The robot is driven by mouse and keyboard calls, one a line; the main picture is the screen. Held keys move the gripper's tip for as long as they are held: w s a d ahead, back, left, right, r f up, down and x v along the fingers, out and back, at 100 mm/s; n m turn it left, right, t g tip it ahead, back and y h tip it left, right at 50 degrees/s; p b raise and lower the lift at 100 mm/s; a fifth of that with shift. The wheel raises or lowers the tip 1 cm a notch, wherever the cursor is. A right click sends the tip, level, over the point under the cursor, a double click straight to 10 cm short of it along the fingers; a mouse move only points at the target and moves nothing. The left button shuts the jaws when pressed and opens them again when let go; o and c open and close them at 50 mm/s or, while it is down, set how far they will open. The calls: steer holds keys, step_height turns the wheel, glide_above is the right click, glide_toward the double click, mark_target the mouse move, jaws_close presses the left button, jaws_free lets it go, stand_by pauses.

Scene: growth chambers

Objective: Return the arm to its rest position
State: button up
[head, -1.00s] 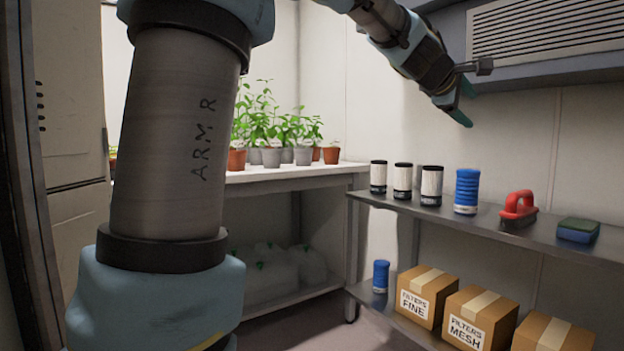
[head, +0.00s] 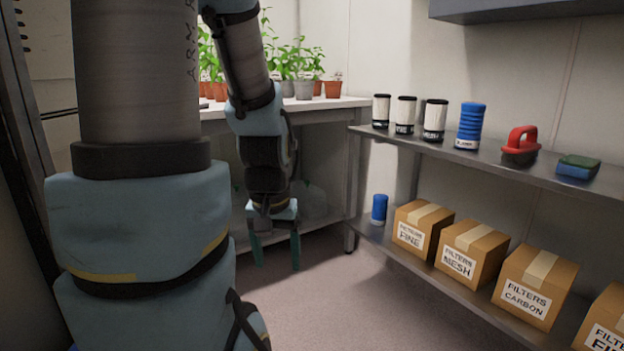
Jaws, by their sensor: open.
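My gripper (head: 275,250) hangs pointing down in the middle left of the head view, in front of the plant bench. Its two teal fingers are apart, with nothing between them. It is clear of the bench and of the metal shelf. My arm fills the left of the view, its forearm folded down beside the thick upper link, and hides part of the bench and plants.
The metal shelf (head: 480,164) at right holds white cylinders with black caps, a blue cylinder (head: 470,127), a red-handled brush (head: 520,146) and a sponge (head: 578,167). Filter boxes (head: 471,252) and a small blue cylinder (head: 379,209) sit below. Potted plants (head: 304,88) stand on the bench (head: 343,104). The floor (head: 340,300) is open.

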step_height(320, 180, up, 29)
steer(key=p, duration=2.8)
steer(key=shift+f+p, duration=0.2)
steer(key=shift+p, duration=0.15)
